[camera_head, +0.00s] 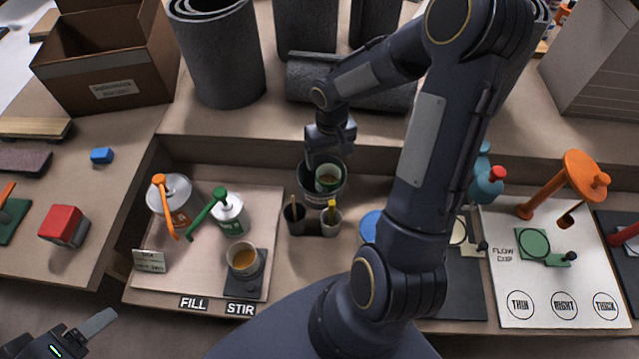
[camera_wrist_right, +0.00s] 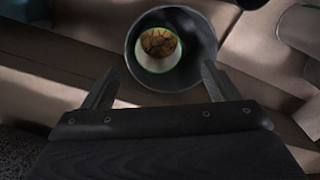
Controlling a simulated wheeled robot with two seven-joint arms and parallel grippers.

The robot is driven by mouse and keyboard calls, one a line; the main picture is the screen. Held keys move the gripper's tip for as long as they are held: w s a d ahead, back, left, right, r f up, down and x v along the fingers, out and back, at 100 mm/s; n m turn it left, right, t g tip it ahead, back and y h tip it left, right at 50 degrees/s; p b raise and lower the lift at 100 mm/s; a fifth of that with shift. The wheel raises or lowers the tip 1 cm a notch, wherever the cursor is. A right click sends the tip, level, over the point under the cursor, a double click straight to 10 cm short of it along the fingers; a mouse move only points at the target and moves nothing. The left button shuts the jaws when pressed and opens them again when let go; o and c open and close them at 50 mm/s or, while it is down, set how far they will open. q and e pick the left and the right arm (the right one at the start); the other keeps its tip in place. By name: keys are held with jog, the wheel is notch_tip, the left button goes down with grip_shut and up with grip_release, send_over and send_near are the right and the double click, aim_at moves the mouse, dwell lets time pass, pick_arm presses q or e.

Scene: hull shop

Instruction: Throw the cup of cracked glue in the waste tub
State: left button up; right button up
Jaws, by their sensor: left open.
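The cup of cracked glue (camera_head: 328,178) sits down inside the dark waste tub (camera_head: 322,199). In the right wrist view the cup (camera_wrist_right: 157,49) has a pale, green-edged rim and a cracked brown surface, and the round tub (camera_wrist_right: 190,78) surrounds it. My right gripper (camera_head: 325,158) is above the tub. Its two fingers are spread apart in the wrist view with nothing held between them, and the cup is beyond them. My left gripper (camera_head: 88,334) is open at the bottom left corner, only partly in view, away from the tub.
Another cup (camera_head: 243,257) with amber liquid stands on the STIR pad. Two cans (camera_head: 170,194) (camera_head: 229,212) with orange and green handles stand behind it. Two small dark pots (camera_head: 294,219) (camera_head: 331,222) stand in front of the tub. A flow-cup board (camera_head: 545,285) is at right.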

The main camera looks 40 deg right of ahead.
jog(key=shift+o, duration=0.3)
jog(key=shift+r, duration=0.15)
notch_tip(320, 180, up, 8)
jog(key=shift+f+p, duration=0.2)
jog(key=shift+p, duration=0.1)
jog(key=s+a+r+t+y+p, duration=0.1)
jog(key=s+a+r+t, duration=0.1)
jog(key=s+a+r, duration=0.4)
jog(key=s+a+r+n+t+y+p, duration=0.1)
jog(key=s+a+r+t+y, duration=0.1)
jog(key=s+a+r, duration=0.4)
jog(key=s+a+t, duration=0.1)
jog(key=s, duration=0.3)
jog(key=shift+t+y, duration=0.3)
jog(key=shift+s+d, duration=0.1)
dwell(1.1)
